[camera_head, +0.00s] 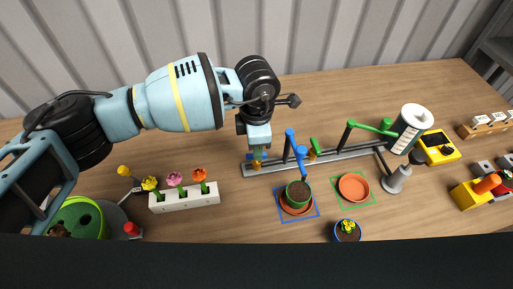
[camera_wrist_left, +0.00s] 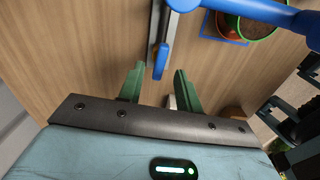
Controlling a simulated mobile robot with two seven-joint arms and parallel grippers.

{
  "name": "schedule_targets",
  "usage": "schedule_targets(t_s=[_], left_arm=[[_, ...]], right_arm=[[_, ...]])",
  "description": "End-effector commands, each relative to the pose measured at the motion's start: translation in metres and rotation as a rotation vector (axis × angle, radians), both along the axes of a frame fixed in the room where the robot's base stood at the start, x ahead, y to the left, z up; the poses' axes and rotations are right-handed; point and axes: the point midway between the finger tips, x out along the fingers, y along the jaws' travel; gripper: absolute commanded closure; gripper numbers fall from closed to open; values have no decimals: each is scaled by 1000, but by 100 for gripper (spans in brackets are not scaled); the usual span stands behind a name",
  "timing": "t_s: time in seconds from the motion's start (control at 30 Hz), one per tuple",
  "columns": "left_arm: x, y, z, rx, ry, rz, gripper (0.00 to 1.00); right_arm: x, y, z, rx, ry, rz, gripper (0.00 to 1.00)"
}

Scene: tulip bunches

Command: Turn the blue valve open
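My left gripper (camera_head: 258,154) points down over the left end of the grey pipe rail (camera_head: 340,156). In the head view the gripper mostly hides the handle, with a bit of blue (camera_head: 249,157) beside the fingers. A blue spout (camera_head: 296,145) rises from the rail to the right. My right gripper is not in view.
A green valve handle (camera_head: 315,145) and green spout (camera_head: 372,127) are further right. A white flower block (camera_head: 183,198) is at the left.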

Motion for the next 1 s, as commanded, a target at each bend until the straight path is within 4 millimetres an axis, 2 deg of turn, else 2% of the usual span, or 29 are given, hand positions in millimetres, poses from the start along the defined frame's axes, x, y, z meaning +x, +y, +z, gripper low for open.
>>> schedule_targets(t_s=[0.1, 0.33, 1.0], left_arm=[[1, 0, 22, -2, -3, -1, 65], [1, 0, 47, -1, -2, 0, 65], [0, 0, 51, -1, 0, 0, 65]], right_arm=[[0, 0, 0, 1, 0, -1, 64], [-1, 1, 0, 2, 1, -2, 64], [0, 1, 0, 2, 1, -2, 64]])
